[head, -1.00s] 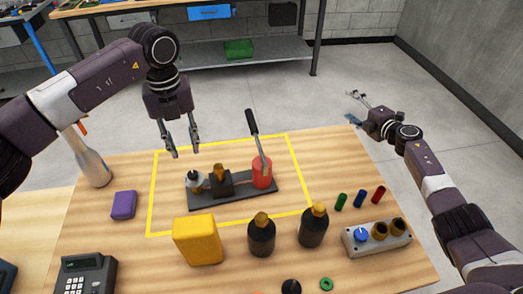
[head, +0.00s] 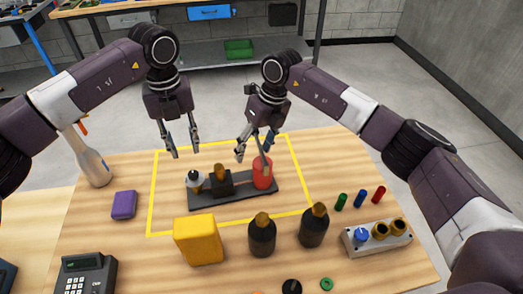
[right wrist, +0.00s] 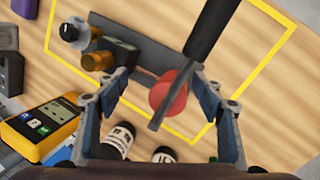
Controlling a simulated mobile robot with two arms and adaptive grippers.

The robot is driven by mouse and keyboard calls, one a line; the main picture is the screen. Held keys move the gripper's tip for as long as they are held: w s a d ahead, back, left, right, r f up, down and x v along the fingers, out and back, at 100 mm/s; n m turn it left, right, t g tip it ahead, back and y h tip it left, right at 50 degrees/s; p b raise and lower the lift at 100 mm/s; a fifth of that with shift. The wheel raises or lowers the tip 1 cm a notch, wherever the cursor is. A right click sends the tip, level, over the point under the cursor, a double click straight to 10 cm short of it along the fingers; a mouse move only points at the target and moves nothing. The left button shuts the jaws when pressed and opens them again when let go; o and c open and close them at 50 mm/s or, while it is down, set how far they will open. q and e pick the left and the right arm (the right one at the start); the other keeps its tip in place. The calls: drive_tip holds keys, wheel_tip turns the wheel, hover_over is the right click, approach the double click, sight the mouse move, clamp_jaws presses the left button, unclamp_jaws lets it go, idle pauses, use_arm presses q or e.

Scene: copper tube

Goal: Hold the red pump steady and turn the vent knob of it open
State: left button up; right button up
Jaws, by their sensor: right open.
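The red pump (head: 262,176) is a red cylinder at the right end of a dark base plate (head: 236,195), inside a yellow outline on the table. Its black lever handle (right wrist: 208,35) rises towards the right wrist camera. At the plate's other end are a white-and-black knob (head: 194,182) and a dark block with a brass top (head: 220,172). I cannot tell which is the vent knob. My right gripper (head: 255,152) is open above the pump, its fingers to either side of the lever in the wrist view. My left gripper (head: 185,153) is open and empty above the plate's left end.
A yellow meter (head: 198,240) and two dark bottles (head: 262,236) (head: 313,227) stand in front of the plate. A purple block (head: 124,204) and a spray bottle (head: 92,160) are left. A grey block with knobs (head: 378,236) and small coloured cylinders (head: 360,198) are right.

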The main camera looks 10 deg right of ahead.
sight(262, 154)
drive_tip(key=s+h, duration=0.1)
drive_tip(key=s+d+r+n+h, duration=0.1)
drive_tip(key=shift+s+d+h, duration=0.15)
drive_tip(key=shift+d+h, duration=0.15)
drive_tip(key=shift+d+f, duration=0.1)
wheel_tip(262, 154, down, 7)
drive_tip(key=shift+f, duration=0.15)
drive_tip(key=shift+c, duration=0.6)
clamp_jaws()
use_arm(q)
drive_tip(key=shift+o, duration=1.4)
